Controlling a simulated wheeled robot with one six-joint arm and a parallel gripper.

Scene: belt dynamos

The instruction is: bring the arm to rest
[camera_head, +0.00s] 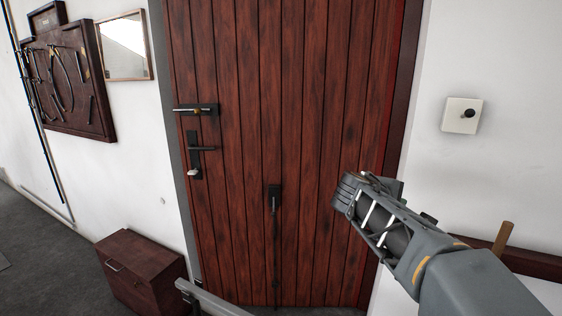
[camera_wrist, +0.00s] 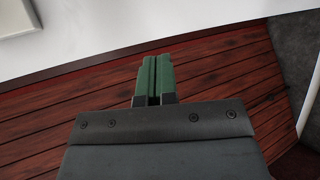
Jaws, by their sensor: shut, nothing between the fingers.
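My arm reaches in from the lower right of the head view, in front of a red-brown plank door (camera_head: 315,75). In the wrist view the two green fingers of my gripper (camera_wrist: 153,80) are together, with nothing between them. The fingers do not show clearly in the head view. The door also fills much of the wrist view (camera_wrist: 60,125) behind the fingers. I cannot tell how far the gripper is from the door.
The door has a black bar latch (camera_head: 196,109), a lever handle (camera_head: 200,149) and a vertical bolt (camera_head: 274,235). A brown cabinet (camera_head: 145,275) stands at lower left. A switch plate (camera_head: 462,115) is on the right wall. Dark floor (camera_head: 45,240) is clear at left.

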